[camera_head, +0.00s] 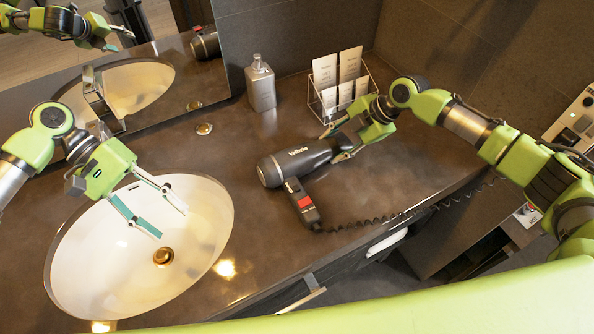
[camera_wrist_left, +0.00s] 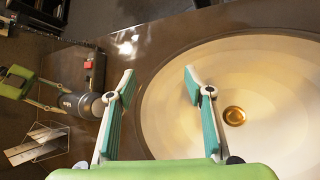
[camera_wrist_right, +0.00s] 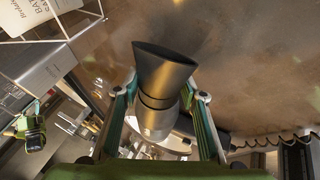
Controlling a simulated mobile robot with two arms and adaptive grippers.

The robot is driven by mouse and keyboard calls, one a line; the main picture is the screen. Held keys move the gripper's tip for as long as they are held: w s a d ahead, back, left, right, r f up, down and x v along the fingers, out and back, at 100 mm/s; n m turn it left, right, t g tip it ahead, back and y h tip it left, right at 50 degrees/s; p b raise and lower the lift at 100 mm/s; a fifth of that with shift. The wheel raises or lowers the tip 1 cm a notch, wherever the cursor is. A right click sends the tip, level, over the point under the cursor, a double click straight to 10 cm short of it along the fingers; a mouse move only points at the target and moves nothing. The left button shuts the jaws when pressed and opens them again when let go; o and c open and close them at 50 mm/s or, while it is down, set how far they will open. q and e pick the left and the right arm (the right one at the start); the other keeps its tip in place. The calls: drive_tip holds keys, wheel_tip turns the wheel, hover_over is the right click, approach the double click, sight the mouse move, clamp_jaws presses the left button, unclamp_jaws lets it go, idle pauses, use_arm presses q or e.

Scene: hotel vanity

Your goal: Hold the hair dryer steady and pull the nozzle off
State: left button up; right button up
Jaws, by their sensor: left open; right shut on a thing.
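The dark grey hair dryer (camera_head: 296,163) lies on the counter right of the basin, its handle (camera_head: 301,202) with a red switch pointing towards the front edge. It also shows at the left of the left wrist view (camera_wrist_left: 88,105). The black, flared nozzle (camera_wrist_right: 163,72) is at the dryer's right end and appears still against the barrel (camera_wrist_right: 155,118). My right gripper (camera_head: 331,148) is shut around the nozzle end; its exact contact is partly hidden. My left gripper (camera_head: 172,224) is open and empty above the basin, well left of the dryer.
The white oval basin (camera_head: 205,205) with a gold drain is under my left gripper. A soap dispenser (camera_head: 260,84) and a wire rack (camera_head: 313,98) of cards stand behind the dryer. A coiled cord (camera_head: 375,220) runs right along the counter edge. Counter between basin and dryer is clear.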

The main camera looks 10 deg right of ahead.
use_arm(q)
drive_tip(key=w+d+m+y, duration=0.1)
drive_tip(key=d+m+y, duration=0.2)
drive_tip(key=d+m, duration=0.7)
use_arm(e)
drive_tip(key=shift+d, duration=0.1)
use_arm(q)
drive_tip(key=m+t+y, duration=0.3)
drive_tip(key=m+t, duration=0.3)
drive_tip(key=m, duration=2)
approach(302, 201)
drive_tip(key=f, duration=0.3)
drive_tip(key=d+f, duration=0.1)
drive_tip(key=f, duration=0.6)
drive_tip(key=shift+w+d, duration=0.15)
drive_tip(key=shift+d, duration=0.1)
drive_tip(key=shift+c, duration=0.4)
